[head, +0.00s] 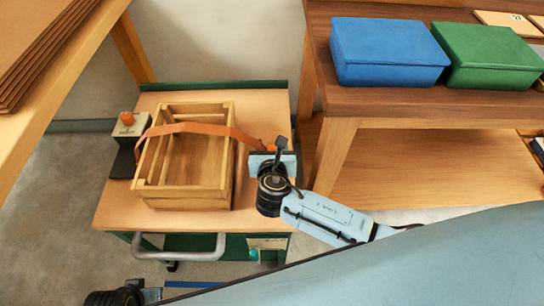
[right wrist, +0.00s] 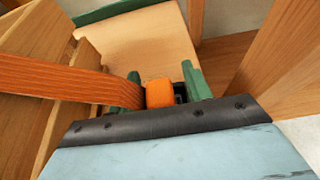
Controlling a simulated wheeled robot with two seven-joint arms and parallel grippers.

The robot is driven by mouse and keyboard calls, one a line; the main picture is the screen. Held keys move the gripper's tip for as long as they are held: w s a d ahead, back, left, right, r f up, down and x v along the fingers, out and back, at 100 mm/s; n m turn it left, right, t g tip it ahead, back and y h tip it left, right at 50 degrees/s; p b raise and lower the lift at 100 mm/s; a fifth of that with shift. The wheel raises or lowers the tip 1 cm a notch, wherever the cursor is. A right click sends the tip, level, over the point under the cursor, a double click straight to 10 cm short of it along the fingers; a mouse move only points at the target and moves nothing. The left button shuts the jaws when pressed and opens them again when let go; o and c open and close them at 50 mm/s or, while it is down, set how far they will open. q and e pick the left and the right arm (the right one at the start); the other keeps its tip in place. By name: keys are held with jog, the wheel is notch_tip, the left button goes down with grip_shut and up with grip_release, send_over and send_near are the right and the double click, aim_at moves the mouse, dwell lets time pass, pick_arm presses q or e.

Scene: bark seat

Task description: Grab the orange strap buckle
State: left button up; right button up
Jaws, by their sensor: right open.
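The orange strap buckle (right wrist: 160,93) is at the right end of a long orange-brown strap (right wrist: 55,78). In the head view the buckle (head: 271,148) shows as a small orange patch behind my right gripper (head: 272,156). The strap (head: 200,128) lies across an open wooden crate (head: 183,202). In the right wrist view my right gripper (right wrist: 165,88) is open, with its green fingers on either side of the buckle. Contact between fingers and buckle cannot be told. My left gripper's fingers do not show.
The crate stands on a small wood-topped cart (head: 110,210). A small box with an orange knob (head: 128,118) sits left of the crate. A table with a blue box (head: 388,50) and a green box (head: 490,55) stands at right. A shelf is at upper left.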

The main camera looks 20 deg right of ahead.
grip_shut()
dwell(0.3)
jog(key=shift+r, duration=0.1)
